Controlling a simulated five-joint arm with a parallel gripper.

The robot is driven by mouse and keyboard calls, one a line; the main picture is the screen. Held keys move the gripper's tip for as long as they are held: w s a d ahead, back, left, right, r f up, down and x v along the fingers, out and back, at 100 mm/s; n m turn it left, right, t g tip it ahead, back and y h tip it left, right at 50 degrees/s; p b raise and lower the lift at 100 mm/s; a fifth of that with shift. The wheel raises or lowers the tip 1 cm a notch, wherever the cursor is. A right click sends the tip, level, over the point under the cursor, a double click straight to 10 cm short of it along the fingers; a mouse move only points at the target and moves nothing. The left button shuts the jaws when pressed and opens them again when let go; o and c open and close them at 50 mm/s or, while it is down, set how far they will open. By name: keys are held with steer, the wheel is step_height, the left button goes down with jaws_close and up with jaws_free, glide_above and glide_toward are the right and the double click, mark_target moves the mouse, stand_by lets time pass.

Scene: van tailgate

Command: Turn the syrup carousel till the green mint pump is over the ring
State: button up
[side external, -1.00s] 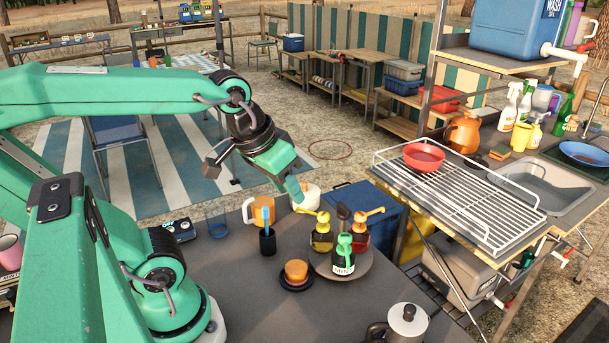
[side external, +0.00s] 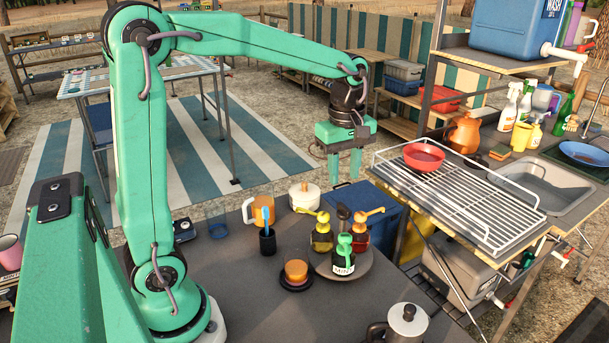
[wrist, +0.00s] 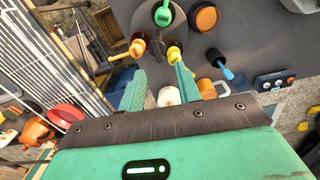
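The syrup carousel is a grey round tray (side external: 364,264) on the dark table, holding several pump bottles. The green mint pump bottle (side external: 343,260), labelled MINT, stands upright at its near side. The mint pump shows at the top of the wrist view (wrist: 162,14). My gripper (side external: 345,178) is open and empty, fingers down, above and beyond the carousel, touching nothing. I cannot tell which mark is the task's ring.
An orange cup (side external: 296,271) on a dark saucer stands left of the carousel. A black holder (side external: 267,242), an orange mug (side external: 263,211) and a white pot (side external: 304,196) stand behind. A moka pot (side external: 405,325) is in front. A wire rack (side external: 470,215) stands at right.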

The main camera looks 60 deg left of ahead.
mark_target(344, 206)
steer(key=shift+w+a+f+n, duration=0.1)
steer(key=shift+w+f+n, duration=0.2)
steer(key=shift+w+n, duration=0.2)
steer(key=shift+f, duration=3.9)
jaws_close()
